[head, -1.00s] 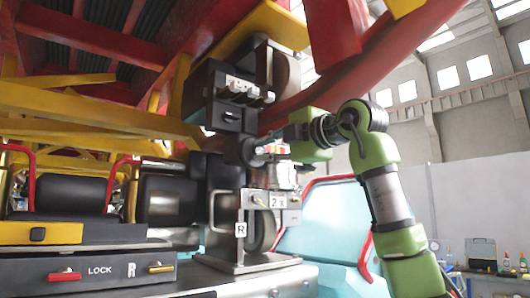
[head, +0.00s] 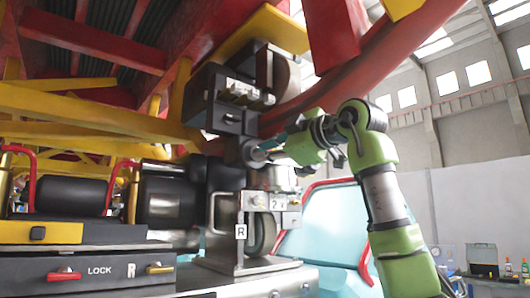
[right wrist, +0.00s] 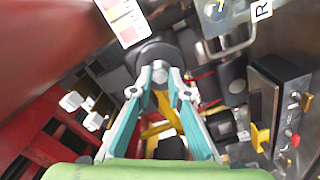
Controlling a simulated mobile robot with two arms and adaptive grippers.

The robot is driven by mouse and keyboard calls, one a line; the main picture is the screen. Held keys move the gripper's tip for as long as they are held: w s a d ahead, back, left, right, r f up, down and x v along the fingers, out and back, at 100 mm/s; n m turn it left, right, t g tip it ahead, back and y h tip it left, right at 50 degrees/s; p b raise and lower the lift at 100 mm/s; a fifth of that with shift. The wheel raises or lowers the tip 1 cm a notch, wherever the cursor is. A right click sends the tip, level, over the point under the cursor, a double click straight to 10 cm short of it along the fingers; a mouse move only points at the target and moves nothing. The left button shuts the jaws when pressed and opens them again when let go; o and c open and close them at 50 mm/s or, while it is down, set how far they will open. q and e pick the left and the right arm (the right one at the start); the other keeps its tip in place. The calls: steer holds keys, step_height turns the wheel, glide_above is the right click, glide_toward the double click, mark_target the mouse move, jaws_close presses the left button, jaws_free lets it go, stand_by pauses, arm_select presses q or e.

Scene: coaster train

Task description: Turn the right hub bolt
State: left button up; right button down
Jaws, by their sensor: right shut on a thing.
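The right hub (head: 250,152) is a dark round part on the wheel assembly in the middle of the head view. In the right wrist view, the hub bolt (right wrist: 160,73) is a small grey metal head in front of the dark round hub (right wrist: 152,57). My right gripper (right wrist: 160,80) has its two teal-padded fingers shut on the bolt, one on each side. In the head view, my right gripper (head: 268,152) reaches the hub from the right, and its fingers partly hide the bolt. My left gripper is not in view.
A black box unit (head: 232,118) sits just above the hub. Below it are a wheel (head: 262,232) and a bracket marked R (head: 241,231). The red rail (head: 375,70) passes overhead. A panel with LOCK and R handles (head: 100,270) is at lower left.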

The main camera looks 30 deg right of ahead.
steer(key=shift+f, duration=0.1)
steer(key=c, duration=1.9)
jaws_free()
steer(key=s, duration=0.8)
steer(key=s+d, duration=0.1)
steer(key=s, duration=0.3)
